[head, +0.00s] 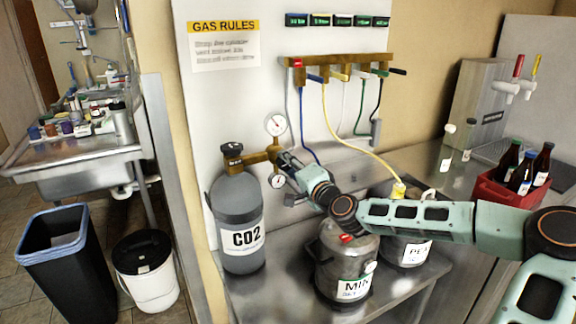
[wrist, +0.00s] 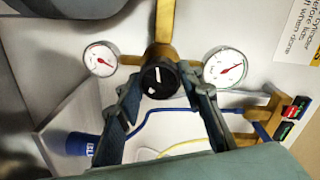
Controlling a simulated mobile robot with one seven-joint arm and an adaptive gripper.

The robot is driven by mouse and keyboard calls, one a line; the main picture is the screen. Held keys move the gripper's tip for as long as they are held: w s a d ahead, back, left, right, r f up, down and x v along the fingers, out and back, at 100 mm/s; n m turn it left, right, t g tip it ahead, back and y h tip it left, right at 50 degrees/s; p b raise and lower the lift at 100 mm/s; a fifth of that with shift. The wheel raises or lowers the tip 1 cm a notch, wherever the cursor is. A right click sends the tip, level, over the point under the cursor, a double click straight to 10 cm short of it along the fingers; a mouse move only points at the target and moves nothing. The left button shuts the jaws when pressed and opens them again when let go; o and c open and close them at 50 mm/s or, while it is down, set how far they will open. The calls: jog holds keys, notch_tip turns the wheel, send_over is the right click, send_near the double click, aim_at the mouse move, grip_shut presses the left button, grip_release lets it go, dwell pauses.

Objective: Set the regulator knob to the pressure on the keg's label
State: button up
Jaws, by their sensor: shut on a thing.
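The regulator knob (wrist: 160,84) is round and black with a white pointer line, at the middle of the wrist view. My gripper (wrist: 163,93) has one finger on each side of the knob and is shut on it. In the head view my gripper (head: 286,164) is at the brass regulator (head: 258,157) on the CO2 cylinder (head: 238,200) and hides the knob. One keg (head: 334,250) has a label starting "MIN"; another keg (head: 405,247) behind it has a label starting "PE". The pressure print is too small to read.
Two white gauges (wrist: 101,59) (wrist: 224,66) flank the knob; their needles are red. A manifold (head: 335,62) with coloured hoses is on the wall panel. A red crate of bottles (head: 505,192) stands at right. Bins (head: 60,255) stand on the floor at left.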

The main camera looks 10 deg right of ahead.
dwell(0.4)
jog(key=o, duration=1.2)
jog(key=shift+c, duration=0.2)
jog(key=v, duration=1.2)
